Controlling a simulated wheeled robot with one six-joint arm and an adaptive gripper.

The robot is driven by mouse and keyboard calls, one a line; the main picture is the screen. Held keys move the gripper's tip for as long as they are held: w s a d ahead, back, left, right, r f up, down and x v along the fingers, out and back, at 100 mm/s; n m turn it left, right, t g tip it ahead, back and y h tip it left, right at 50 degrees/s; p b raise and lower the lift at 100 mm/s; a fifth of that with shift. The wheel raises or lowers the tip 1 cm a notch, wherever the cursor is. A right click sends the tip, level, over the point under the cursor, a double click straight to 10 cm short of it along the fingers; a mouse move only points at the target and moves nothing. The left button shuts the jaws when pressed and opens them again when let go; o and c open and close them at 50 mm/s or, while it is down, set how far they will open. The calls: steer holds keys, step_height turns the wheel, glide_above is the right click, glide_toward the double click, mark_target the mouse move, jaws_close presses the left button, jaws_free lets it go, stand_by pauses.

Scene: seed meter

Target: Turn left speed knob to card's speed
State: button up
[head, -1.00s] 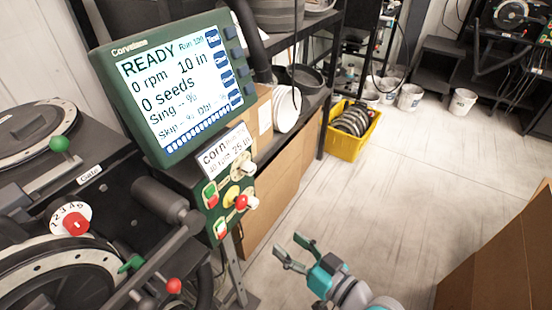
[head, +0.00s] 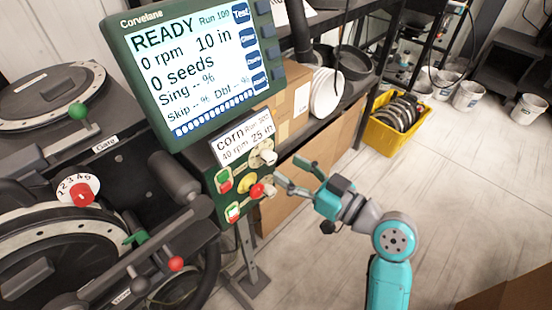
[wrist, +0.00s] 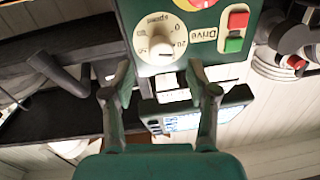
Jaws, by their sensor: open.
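The green control panel holds a white speed dial with a pale knob (head: 268,157) beside the card, and a second pale knob (head: 268,190) lower down. The card (head: 243,140) reads corn, 40 rpm, 25 in. In the upside-down wrist view, one dial marked Speed has a knob (wrist: 161,46) ahead of my fingers, beside a Drive switch (wrist: 235,30). Its exact setting is too small to read. My gripper (head: 285,175) is open and empty, just right of the panel. In the wrist view my gripper (wrist: 160,82) has its fingers spread, apart from the knob.
The monitor (head: 195,72) above shows READY and 0 rpm.

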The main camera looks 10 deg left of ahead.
mark_target(273, 160)
steer(key=shift+x, duration=2.45)
jaws_close()
